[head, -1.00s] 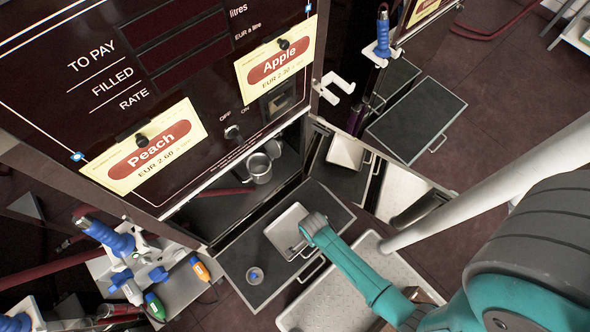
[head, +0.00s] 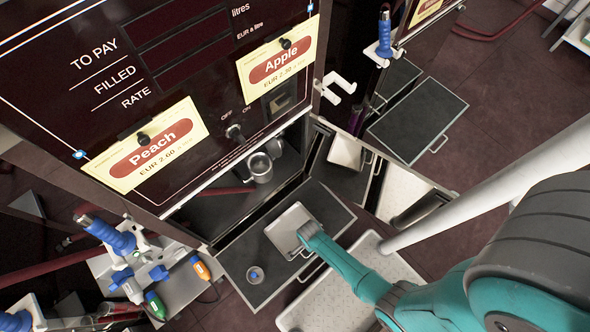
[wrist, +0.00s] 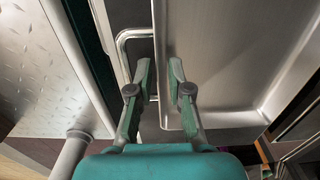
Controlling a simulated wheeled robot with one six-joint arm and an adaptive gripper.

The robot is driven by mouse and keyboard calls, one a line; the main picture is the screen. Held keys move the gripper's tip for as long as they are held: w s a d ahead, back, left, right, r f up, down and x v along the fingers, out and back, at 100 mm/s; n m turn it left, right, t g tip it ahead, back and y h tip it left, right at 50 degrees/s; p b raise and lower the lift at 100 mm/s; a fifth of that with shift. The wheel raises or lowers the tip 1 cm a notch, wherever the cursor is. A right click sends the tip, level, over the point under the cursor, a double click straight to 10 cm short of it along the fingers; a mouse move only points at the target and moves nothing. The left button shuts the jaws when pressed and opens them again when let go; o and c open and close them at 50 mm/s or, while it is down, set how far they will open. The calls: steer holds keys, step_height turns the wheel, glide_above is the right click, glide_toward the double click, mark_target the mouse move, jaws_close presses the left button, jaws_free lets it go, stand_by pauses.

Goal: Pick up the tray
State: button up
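The tray (head: 286,226) is a shallow grey metal tray with rounded corners. It lies on a dark pulled-out shelf (head: 262,290) below the pump panel. In the wrist view the tray (wrist: 235,55) fills the right side, and a bent metal bar handle (wrist: 122,50) shows beside its left edge. My gripper (head: 304,240) is at the tray's right edge in the head view. In the wrist view its fingers (wrist: 160,70) are open, one on each side of the tray's rim. Whether either finger touches the rim cannot be told.
A pale tray-like platform (head: 330,300) and a thick pale pole (head: 480,185) are at the right. Nozzles and bottles (head: 155,303) stand at lower left.

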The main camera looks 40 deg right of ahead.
steer(key=shift+f, duration=0.6)
jaws_close()
steer(key=shift+r, duration=0.15)
